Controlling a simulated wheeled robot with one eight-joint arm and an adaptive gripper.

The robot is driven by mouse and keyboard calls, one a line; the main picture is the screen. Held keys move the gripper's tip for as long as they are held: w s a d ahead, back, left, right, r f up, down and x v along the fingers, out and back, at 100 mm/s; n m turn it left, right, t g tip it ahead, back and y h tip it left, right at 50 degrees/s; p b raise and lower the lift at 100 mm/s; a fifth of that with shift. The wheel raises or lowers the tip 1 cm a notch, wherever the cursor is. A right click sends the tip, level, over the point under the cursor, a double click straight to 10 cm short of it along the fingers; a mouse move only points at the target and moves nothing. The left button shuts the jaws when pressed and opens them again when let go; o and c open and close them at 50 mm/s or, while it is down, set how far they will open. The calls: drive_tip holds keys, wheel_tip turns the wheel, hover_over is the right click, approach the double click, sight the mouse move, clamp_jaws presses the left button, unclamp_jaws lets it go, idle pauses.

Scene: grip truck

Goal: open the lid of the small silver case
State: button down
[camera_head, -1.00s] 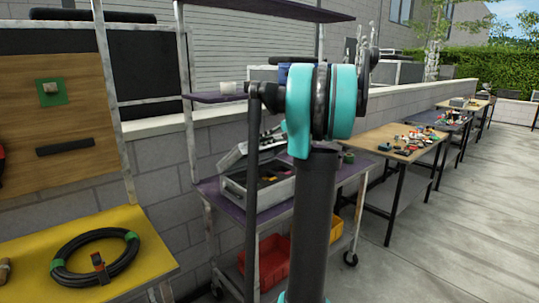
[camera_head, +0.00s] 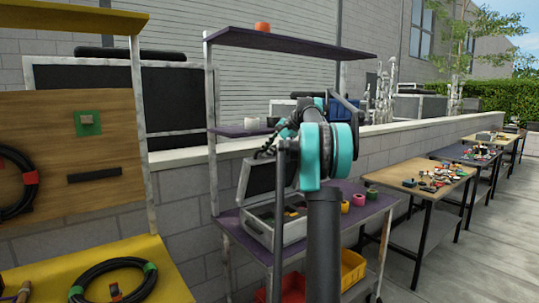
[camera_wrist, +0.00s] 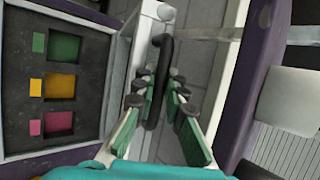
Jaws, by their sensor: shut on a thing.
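The small silver case (camera_head: 285,232) stands on the purple shelf of a cart, left of my arm. Its lid (camera_head: 258,180) is raised steeply, with the dark inside facing the front. In the wrist view, the tray (camera_wrist: 60,125) at left has green, yellow and pink compartments, beside a pale edge (camera_wrist: 118,80). My gripper (camera_wrist: 164,80) is shut on a black handle (camera_wrist: 164,47) beside that edge, with green-padded fingers on both sides of it. In the head view, my arm hides part of the case, and my gripper is hard to make out near the lid's upper right.
The cart's purple shelf (camera_head: 350,217) also carries small coloured rolls (camera_head: 358,200). Red and yellow bins (camera_head: 352,268) sit below. An upper purple shelf (camera_head: 235,131) and post stand close behind the lid. A yellow bench (camera_head: 170,285) is at left; open paving is at right.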

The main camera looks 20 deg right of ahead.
drive_tip(key=shift+w, duration=0.1)
idle(0.3)
drive_tip(key=c, duration=1.9)
unclamp_jaws()
drive_tip(key=shift+o, duration=0.2)
drive_tip(key=v, duration=1.2)
